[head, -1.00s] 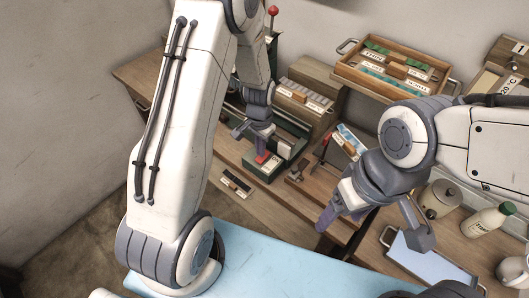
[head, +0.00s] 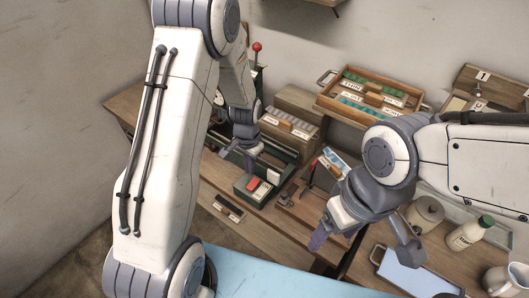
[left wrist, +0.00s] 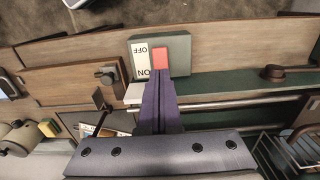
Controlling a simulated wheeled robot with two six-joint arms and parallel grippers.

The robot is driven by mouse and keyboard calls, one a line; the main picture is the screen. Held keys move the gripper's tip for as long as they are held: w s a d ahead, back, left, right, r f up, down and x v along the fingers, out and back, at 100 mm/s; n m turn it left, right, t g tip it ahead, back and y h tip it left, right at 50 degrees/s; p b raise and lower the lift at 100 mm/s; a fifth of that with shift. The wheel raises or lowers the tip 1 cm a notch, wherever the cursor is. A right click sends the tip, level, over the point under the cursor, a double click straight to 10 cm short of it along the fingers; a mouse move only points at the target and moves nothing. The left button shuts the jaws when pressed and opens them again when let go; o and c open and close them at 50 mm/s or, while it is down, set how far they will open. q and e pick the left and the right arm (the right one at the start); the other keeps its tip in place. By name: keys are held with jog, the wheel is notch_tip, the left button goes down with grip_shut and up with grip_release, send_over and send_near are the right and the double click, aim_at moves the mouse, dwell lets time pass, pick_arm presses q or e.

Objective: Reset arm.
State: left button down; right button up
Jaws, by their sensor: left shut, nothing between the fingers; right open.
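A dark green box (head: 262,197) stands on the wooden bench with a red switch (head: 253,184) and a white plate on top. In the left wrist view the red switch (left wrist: 161,58) lies just beyond the fingertips, beside a white OFF/ON label (left wrist: 140,61). My left gripper (head: 249,166) is shut and empty, pointing down just above the box; its purple fingers also show in the left wrist view (left wrist: 162,82). A small gap shows between fingertips and switch in the head view. My right gripper (head: 318,239) is open and empty, hanging over the bench front at right.
A wooden tray (head: 323,99) with labelled pieces stands at the back. A small dark strip (head: 229,208) lies near the bench front. A light blue surface (head: 270,277) is in the foreground.

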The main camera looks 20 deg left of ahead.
pick_arm(q)
jog(key=s+d+r+m+b, duration=0.1)
jog(key=s+d+r+m, duration=0.1)
jog(key=s+d+r, duration=1.05)
jog(key=s+r, duration=0.1)
jog(key=s, duration=0.3)
jog(key=s+d+r+m+h+b, duration=0.1)
jog(key=s+r, duration=0.3)
jog(key=s, duration=0.3)
jog(key=shift+d, duration=0.4)
